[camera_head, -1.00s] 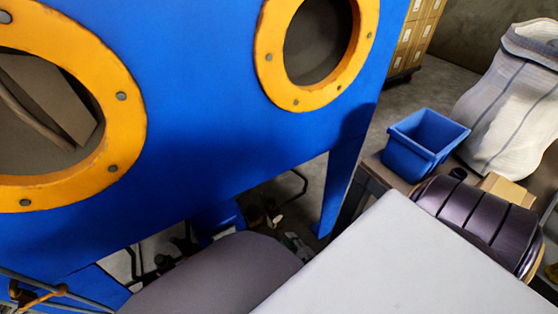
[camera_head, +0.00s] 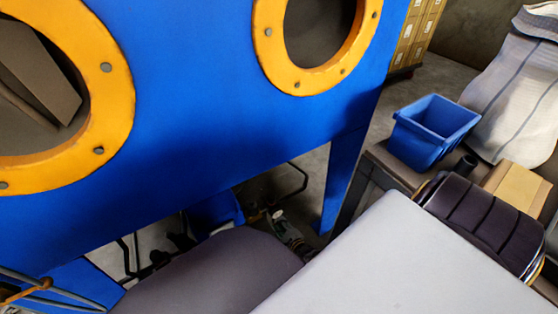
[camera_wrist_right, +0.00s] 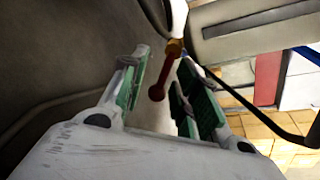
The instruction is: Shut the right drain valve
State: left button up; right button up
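A small valve lever (camera_wrist_right: 165,70) with a red handle and a rounded end shows in the right wrist view, below a brass-coloured fitting (camera_wrist_right: 175,48). My right gripper (camera_wrist_right: 163,60) is open, its two green-padded fingers on either side of the lever. I see gaps between the lever and both fingers. In the head view the blue cabinet (camera_head: 215,150) fills the left and middle. Small pale and dark parts (camera_head: 285,230) show under it, too small and too covered to tell apart. My left gripper is not in view.
A blue bin (camera_head: 432,132) stands on a dark bench at the right, beside a cardboard box (camera_head: 515,187) and a dark ridged roll (camera_head: 482,218). A white sack (camera_head: 510,105) stands behind. A blue cabinet leg (camera_head: 341,180) and a black hose (camera_wrist_right: 240,98) are close by.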

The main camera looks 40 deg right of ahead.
jog(key=shift+w, duration=0.1)
grip_shut()
jog(key=shift+d+r+n+h, duration=0.2)
jog(key=shift+n+h, duration=0.1)
jog(key=shift+n, duration=0.2)
dwell(0.5)
grip_release()
jog(key=v, duration=1.2)
dwell(0.9)
jog(key=shift+r, duration=0.1)
jog(key=shift+c, duration=0.4)
